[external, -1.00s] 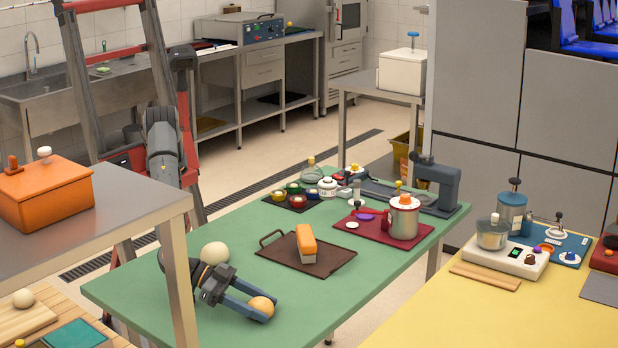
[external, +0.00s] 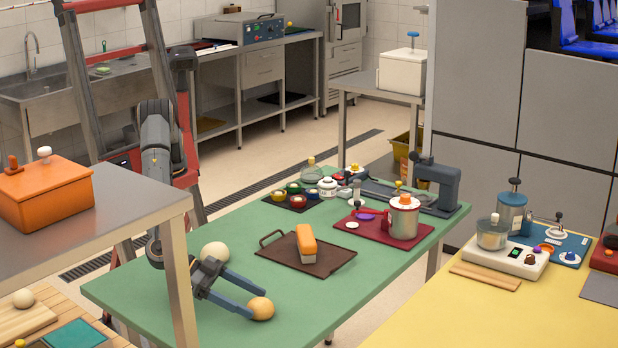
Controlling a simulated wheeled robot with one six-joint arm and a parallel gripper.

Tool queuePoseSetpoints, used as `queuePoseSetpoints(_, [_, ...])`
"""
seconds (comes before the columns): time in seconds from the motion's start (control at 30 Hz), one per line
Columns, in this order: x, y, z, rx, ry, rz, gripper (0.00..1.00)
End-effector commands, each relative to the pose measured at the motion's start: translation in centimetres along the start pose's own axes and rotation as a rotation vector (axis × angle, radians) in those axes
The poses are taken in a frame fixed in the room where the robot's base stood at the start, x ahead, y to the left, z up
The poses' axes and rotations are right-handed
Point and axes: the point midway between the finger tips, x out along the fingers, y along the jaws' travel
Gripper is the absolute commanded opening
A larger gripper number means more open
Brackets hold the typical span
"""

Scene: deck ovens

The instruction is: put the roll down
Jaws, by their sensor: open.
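A round golden-brown roll (external: 262,309) rests on the green table (external: 150,290) near its front edge. My gripper (external: 257,303) is open, low over the table. Its two blue-grey fingers point right, with their tips at the near side of the roll, one behind it and one at its left. I cannot tell whether either tip touches the roll.
A pale dough ball (external: 214,253) lies just behind my gripper. A brown tray (external: 335,262) holding an orange-topped block (external: 306,240) is behind and right of the roll. A steel table (external: 120,222) stands at the left. The green surface right of the roll is clear.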

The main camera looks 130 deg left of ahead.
Motion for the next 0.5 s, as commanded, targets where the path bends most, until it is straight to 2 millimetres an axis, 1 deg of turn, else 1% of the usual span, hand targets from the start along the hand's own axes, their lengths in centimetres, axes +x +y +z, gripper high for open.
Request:
queuePoseSetpoints(0.03, [-1.3, 0.1, 0.0, 0.001, 0.000, 0.004, 0.69])
queuePoseSetpoints(0.2, [-4.7, 0.1, 0.0, 0.001, 0.000, 0.003, 0.69])
queuePoseSetpoints(0.3, [-6.3, 0.1, -0.1, 0.001, 0.001, 0.002, 0.69])
queuePoseSetpoints(0.4, [-7.5, 0.1, 0.1, 0.002, 0.000, 0.002, 0.69])
queuePoseSetpoints(0.5, [-8.1, 0.0, 0.0, 0.001, 0.000, 0.001, 0.69])
